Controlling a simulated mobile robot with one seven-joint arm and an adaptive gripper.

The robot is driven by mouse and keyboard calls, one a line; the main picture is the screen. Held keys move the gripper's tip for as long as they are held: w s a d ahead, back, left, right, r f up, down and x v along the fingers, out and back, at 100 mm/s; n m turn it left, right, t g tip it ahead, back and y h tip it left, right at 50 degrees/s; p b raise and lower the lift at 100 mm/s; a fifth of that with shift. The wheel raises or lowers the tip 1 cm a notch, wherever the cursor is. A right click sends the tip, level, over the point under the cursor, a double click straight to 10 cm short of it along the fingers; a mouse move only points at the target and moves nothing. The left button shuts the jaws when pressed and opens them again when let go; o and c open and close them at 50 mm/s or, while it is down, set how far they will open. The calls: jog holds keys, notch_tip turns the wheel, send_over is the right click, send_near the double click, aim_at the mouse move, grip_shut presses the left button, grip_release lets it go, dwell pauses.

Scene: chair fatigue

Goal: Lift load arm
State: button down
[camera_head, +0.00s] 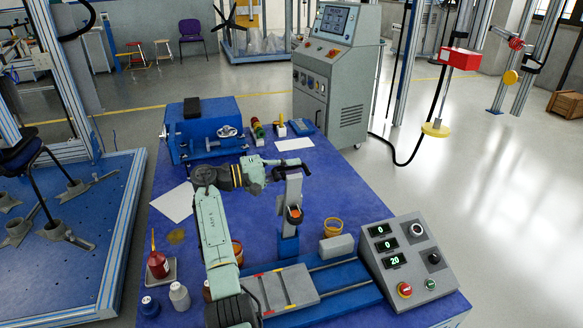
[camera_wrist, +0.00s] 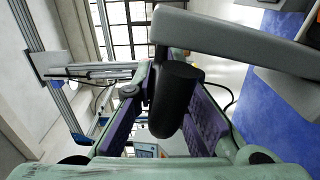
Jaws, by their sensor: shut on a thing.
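The load arm is a pale grey bar (camera_head: 293,192) standing upright over a blue base on the blue table, with an orange part near its middle. Its dark handle sits at the top, near my gripper (camera_head: 272,170). In the wrist view the black rounded handle (camera_wrist: 173,100) lies between the purple finger pads of my gripper (camera_wrist: 165,115), which is shut on it. The grey bar of the load arm (camera_wrist: 235,38) crosses the top right of that view and joins the handle. In the head view my fingers are small and partly hide the handle.
A grey control box (camera_head: 408,258) with green displays stands at the table's front right. A sliding plate on rails (camera_head: 283,290) lies before the load arm. A blue machine (camera_head: 205,135) stands at the back left. Small bottles (camera_head: 179,296) stand front left.

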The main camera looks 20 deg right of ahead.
jog(key=c, duration=1.6)
grip_release()
jog(key=shift+f, duration=0.2)
jog(key=shift+r, duration=0.15)
jog(key=a, duration=1.2)
jog(key=shift+s, duration=0.2)
